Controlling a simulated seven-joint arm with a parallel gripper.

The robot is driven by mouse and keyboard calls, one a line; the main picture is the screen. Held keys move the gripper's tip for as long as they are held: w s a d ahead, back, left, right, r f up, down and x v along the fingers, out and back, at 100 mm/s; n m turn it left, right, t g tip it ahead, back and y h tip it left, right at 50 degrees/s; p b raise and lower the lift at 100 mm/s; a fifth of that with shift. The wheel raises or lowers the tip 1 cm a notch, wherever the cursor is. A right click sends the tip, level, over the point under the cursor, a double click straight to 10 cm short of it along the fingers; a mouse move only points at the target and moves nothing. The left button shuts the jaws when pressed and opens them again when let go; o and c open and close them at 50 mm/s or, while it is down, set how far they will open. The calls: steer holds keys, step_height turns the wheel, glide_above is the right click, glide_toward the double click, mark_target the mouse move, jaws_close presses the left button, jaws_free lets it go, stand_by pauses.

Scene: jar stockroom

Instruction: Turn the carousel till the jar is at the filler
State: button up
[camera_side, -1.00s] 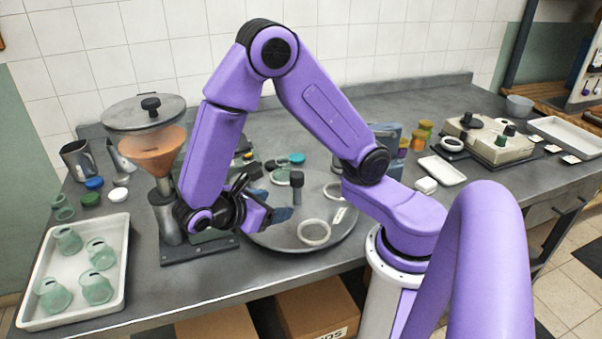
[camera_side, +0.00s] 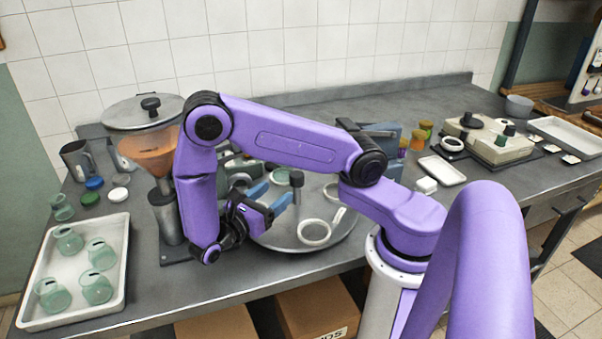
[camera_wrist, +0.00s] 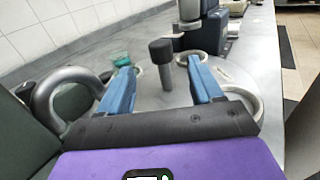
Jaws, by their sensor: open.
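The carousel (camera_side: 282,240) is a grey round plate on the bench, with pale rings (camera_side: 314,243) on it. An upright grey post with a black knob (camera_side: 296,179) stands on it. A greenish ring-shaped thing (camera_side: 280,175) sits at its back; I cannot tell whether this is the jar. A teal piece (camera_wrist: 121,60) shows near my left finger in the wrist view. The filler's hopper (camera_side: 150,152), with orange-brown contents, stands at the left behind my arm. My gripper (camera_side: 272,197) is open. Its blue fingers point at the post, which appears between them in the wrist view (camera_wrist: 164,72).
A white tray (camera_side: 36,321) of green glass jars lies at the front left. Coloured lids (camera_side: 93,183) and a metal jug (camera_side: 77,158) are near the filler. Amber pots (camera_side: 418,140), a small tray (camera_side: 443,170) and a scale-like unit (camera_side: 490,145) stand right.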

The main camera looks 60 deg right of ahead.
mark_target(295, 172)
steer(key=d, duration=0.3)
steer(key=s+d, duration=0.1)
steer(key=d, duration=0.3)
steer(key=s+d, duration=0.1)
steer(key=d, duration=0.3)
steer(key=shift+s+d, duration=0.15)
steer(key=shift+d, duration=0.05)
steer(key=shift+c, duration=0.3)
jaws_close()
steer(key=shift+n+t, duration=0.5)
steer(key=shift+t, duration=0.3)
steer(key=shift+w+n+t, duration=0.2)
steer(key=shift+n+t, duration=0.85)
steer(key=shift+t, duration=0.55)
steer(key=shift+w+n+t, duration=0.2)
steer(key=shift+n+t, duration=0.85)
steer(key=shift+t, duration=0.55)
steer(key=shift+w+a+n+t+y, duration=0.15)
steer(key=shift+n+t+y, duration=0.8)
steer(key=shift+t, duration=0.6)
steer(key=shift+w+n+t+y, duration=0.15)
steer(key=shift+n+t+y, duration=0.5)
steer(key=shift+n+t, duration=0.75)
steer(key=shift+w+n+t+y, duration=0.1)
steer(key=shift+n+t+y, duration=0.25)
steer(key=shift+t, duration=0.3)
steer(key=shift+o, duration=0.3)
jaws_free()
